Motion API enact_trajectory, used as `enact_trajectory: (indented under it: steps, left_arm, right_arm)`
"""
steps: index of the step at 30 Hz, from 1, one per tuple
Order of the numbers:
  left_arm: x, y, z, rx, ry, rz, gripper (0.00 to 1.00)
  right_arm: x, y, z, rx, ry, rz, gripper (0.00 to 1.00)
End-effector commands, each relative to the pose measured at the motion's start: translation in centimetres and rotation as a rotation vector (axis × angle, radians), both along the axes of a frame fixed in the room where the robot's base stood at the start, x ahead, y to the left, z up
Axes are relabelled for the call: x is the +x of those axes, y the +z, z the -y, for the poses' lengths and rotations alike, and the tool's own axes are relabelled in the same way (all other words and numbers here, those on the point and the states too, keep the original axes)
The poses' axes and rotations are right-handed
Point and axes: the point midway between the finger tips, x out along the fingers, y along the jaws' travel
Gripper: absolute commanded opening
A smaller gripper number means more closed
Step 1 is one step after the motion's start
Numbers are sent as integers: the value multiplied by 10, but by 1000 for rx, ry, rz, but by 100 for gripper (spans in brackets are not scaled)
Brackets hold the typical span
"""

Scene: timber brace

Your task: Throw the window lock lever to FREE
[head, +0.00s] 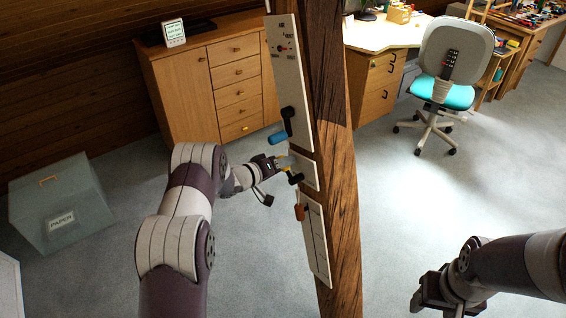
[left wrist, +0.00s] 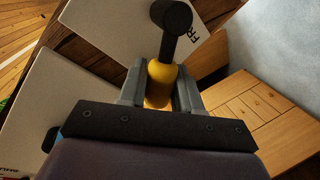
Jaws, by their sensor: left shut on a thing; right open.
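A lever with a yellow handle (left wrist: 160,75) and a black arm (left wrist: 174,20) sits on a white plate (left wrist: 118,25) on the timber post (head: 338,150). Part of a label, the letters "FR" (left wrist: 193,38), shows beside the arm; the rest is hidden or cut off. My left gripper (head: 279,166) is shut on the yellow handle, with a finger on each side in the left wrist view. My right gripper (head: 428,298) is open and empty at the lower right, away from the post. Which lever is named the window lock cannot be read.
A blue-handled lever (head: 278,137) is just above my left gripper, and a brown-orange-handled lever (head: 299,212) just below. A cabinet (head: 215,80), paper bin (head: 65,200) and chair (head: 455,70) stand behind; open floor lies right.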

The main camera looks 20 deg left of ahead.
Motion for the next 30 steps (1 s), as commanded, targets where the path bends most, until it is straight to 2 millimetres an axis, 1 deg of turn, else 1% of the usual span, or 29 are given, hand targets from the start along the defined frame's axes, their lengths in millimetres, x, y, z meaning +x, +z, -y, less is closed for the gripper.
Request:
enact_trajectory:
  steps: [10,11,19,22,26,30]
  left_arm:
    - [0,-1,0,-4,1,-4,0]
    - [0,-1,0,-4,1,-4,38]
    - [-1,0,0,-3,0,-3,38]
    - [-4,1,-3,-2,1,-2,38]
    - [-21,5,-14,-3,3,-3,38]
    - [-47,13,-32,-4,5,-4,38]
  right_arm:
    - [0,0,0,0,0,0,56]
    - [0,0,0,0,0,0,56]
    - [0,0,0,0,0,0,56]
    - [0,-2,0,0,0,0,56]
    - [0,-6,0,0,0,0,56]
    - [0,-11,0,0,0,0,56]
